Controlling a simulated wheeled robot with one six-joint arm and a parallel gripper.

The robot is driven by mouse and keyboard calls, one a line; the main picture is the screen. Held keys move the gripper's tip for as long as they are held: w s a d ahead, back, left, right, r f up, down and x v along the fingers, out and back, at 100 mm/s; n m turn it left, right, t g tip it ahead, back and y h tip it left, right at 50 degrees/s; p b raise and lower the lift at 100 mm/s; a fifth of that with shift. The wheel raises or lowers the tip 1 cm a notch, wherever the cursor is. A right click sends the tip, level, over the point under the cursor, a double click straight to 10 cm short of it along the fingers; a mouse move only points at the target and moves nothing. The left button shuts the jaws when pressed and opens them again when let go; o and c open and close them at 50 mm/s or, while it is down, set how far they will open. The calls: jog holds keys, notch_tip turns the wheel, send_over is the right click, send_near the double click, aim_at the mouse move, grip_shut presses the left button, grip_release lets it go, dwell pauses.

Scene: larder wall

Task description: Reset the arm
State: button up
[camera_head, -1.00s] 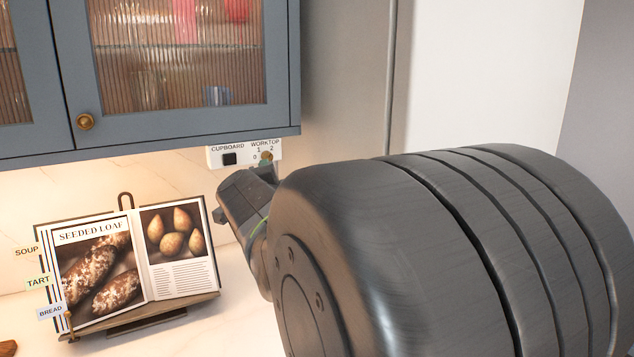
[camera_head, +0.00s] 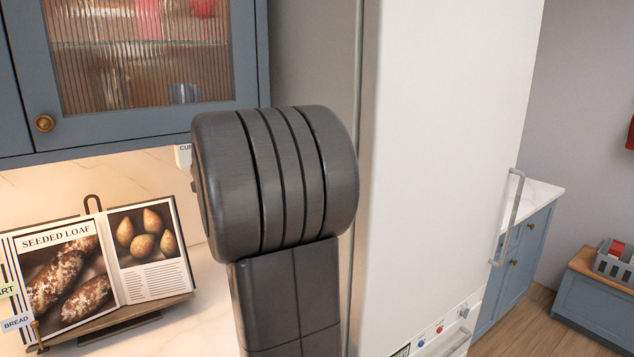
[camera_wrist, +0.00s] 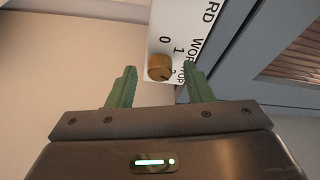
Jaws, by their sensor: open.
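My gripper (camera_wrist: 160,88) shows in the wrist view with its two green fingers apart and nothing between them. Beyond the fingertips is the white switch panel (camera_wrist: 186,32) with a round brass knob (camera_wrist: 160,67) and the marks 0, 1 and 2. The knob appears between the fingers, but I cannot tell how far beyond them it is. In the head view my dark arm covers most of the panel (camera_head: 183,156), and the gripper is hidden behind the arm.
A blue glazed cupboard (camera_head: 130,125) hangs above the worktop. An open cookbook (camera_head: 150,268) stands on it at left. A tall white fridge (camera_head: 440,150) with a handle (camera_head: 508,215) stands right of my arm. A grey basket (camera_head: 615,265) sits on a low cabinet at far right.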

jog(key=shift+w, duration=0.25)
jog(key=shift+s, duration=0.1)
jog(key=v, duration=1.4)
jog(key=w+a+n+y+b, duration=0.2)
jog(key=w+n+y+b, duration=0.6)
jog(key=w+n, duration=0.6)
jog(key=shift+a+n+b, duration=0.3)
jog(key=shift+a+n, duration=0.1)
jog(key=shift+n, duration=3.5)
jog(key=shift+w+f, duration=0.1)
jog(key=shift+f, duration=0.1)
